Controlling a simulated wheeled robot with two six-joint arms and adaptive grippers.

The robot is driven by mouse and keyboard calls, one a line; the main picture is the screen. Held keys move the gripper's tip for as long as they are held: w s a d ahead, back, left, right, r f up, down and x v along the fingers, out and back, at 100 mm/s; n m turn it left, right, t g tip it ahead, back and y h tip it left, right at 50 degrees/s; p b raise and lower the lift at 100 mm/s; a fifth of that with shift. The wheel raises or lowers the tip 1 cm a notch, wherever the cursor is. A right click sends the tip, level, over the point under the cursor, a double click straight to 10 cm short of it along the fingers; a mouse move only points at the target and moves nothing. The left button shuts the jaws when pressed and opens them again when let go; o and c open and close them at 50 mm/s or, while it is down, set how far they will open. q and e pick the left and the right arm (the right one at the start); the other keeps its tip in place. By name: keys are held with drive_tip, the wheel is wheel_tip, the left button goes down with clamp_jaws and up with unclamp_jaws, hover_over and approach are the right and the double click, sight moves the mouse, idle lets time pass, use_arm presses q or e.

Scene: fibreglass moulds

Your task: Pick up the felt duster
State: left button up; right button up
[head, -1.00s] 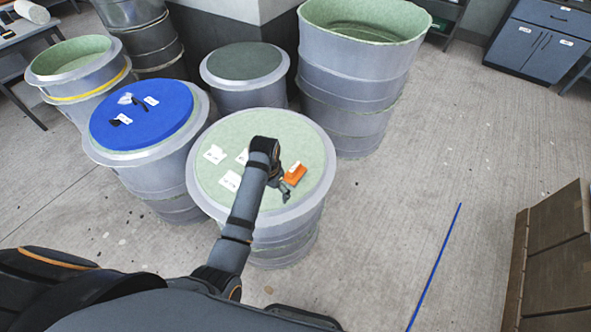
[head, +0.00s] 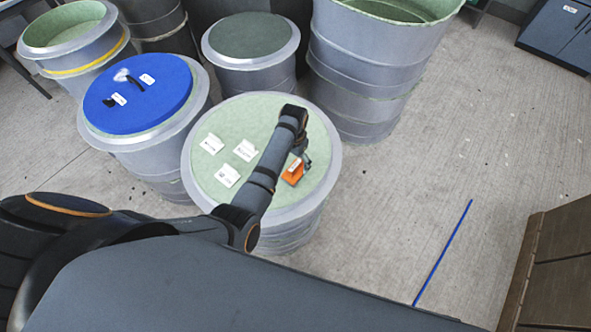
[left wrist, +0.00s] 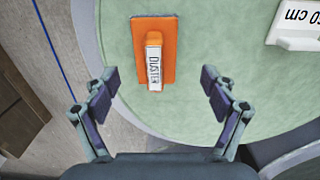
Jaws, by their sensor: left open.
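The felt duster is an orange block with a white label reading DUSTER. It lies on the green top of the front mould (head: 250,110), near the right rim. In the head view the duster (head: 293,175) shows just below my left gripper (head: 303,160), and the arm hides part of the area around it. In the left wrist view the duster (left wrist: 154,50) lies ahead of the fingertips, left of centre between them. My left gripper (left wrist: 160,85) is open and empty, apart from the duster. My right gripper is not in view.
Several white cards (head: 228,175) lie on the same mould top; one card (left wrist: 295,25) shows in the left wrist view. A mould with a blue top (head: 150,105) stands at the left. A tall mould (head: 365,60) stands behind.

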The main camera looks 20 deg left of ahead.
sight(295, 166)
use_arm(q)
drive_tip(key=shift+s+d+f, duration=0.1)
drive_tip(key=shift+d+f, duration=0.05)
drive_tip(key=shift+f, duration=0.4)
wheel_tip(295, 166, down, 3)
drive_tip(key=shift+s+d+r+p, duration=0.1)
drive_tip(key=shift+s+d+p, duration=0.05)
drive_tip(key=shift+p, duration=0.15)
drive_tip(key=shift+f, duration=0.6)
drive_tip(key=c, duration=1.3)
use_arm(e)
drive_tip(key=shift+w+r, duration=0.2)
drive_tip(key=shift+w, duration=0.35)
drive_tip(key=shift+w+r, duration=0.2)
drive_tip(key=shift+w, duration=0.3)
use_arm(q)
drive_tip(key=shift+r, duration=0.1)
